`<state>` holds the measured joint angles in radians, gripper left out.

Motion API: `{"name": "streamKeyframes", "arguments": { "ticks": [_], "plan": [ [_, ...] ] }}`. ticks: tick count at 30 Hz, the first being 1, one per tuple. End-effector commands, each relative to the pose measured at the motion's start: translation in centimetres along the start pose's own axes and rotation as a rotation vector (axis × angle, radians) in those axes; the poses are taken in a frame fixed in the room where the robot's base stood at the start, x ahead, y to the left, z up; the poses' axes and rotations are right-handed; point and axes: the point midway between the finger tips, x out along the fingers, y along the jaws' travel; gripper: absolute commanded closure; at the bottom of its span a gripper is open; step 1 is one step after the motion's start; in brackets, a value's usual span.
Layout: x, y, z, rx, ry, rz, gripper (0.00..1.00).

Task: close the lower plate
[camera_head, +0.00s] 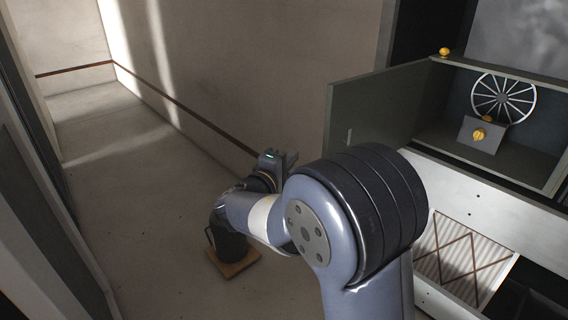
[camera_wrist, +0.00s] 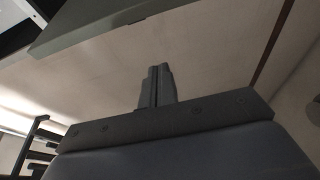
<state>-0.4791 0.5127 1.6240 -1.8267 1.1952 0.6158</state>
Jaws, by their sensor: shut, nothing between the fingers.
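A grey-green plate (camera_head: 378,112), hinged like a door, stands swung open at the left side of a rack compartment (camera_head: 520,155). It is probably the lower plate. A similar grey-green panel edge (camera_wrist: 100,22) crosses the top of the wrist view. My gripper (camera_head: 291,158) is left of the open plate and apart from it in the picture, near the wall. In the wrist view its two fingers (camera_wrist: 157,86) are together with nothing between them. My arm hides part of the floor and the lower rack.
The open compartment shows a spoked wheel (camera_head: 504,98) and a small box with a yellow knob (camera_head: 479,134). Another yellow knob (camera_head: 444,52) sits above. A dark container (camera_head: 230,243) stands on a wooden board (camera_head: 236,262) on the floor. The aisle floor (camera_head: 130,190) at left is clear.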

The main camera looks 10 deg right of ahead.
Motion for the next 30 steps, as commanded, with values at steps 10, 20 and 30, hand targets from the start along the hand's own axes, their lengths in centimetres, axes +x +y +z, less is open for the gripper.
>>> {"name": "streamKeyframes", "arguments": {
  "ticks": [10, 20, 30],
  "plan": [
    [5.3, 0.0, 1.4, -0.001, -0.001, -0.002, 1.0],
    [4.4, 0.0, 3.8, 0.0, -0.001, -0.002, 1.0],
    [4.3, 0.0, 3.9, 0.0, -0.001, -0.002, 1.0]
  ]
}}
